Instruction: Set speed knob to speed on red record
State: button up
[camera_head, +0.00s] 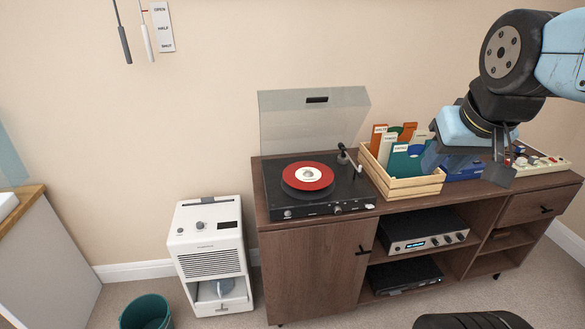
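The red record (307,176) with a white label lies flat on the black turntable (318,205), whose clear lid (312,122) is raised. The label's print is too small to read. The turntable's front panel carries a small knob (288,213) at the left and another knob (337,209) right of the middle. I cannot tell which is the speed knob or where either points. The tonearm (346,157) is at the record's right. My gripper (468,170) hangs right of the turntable, above the crate's right side and a blue box. Its fingers are apart, with nothing visibly held.
A wooden crate (416,187) of record sleeves stands right of the turntable on the brown cabinet (307,262). The blue box (464,172) and a device with coloured buttons (540,163) are farther right. A white appliance (211,252) and green bin (146,312) stand left.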

aim_at(338, 210)
jog(key=z, duration=1.25)
jog(key=i, duration=0.1)
jog(key=u, duration=3.2)
jog(key=i, duration=1.15)
jog(key=z, duration=2.95)
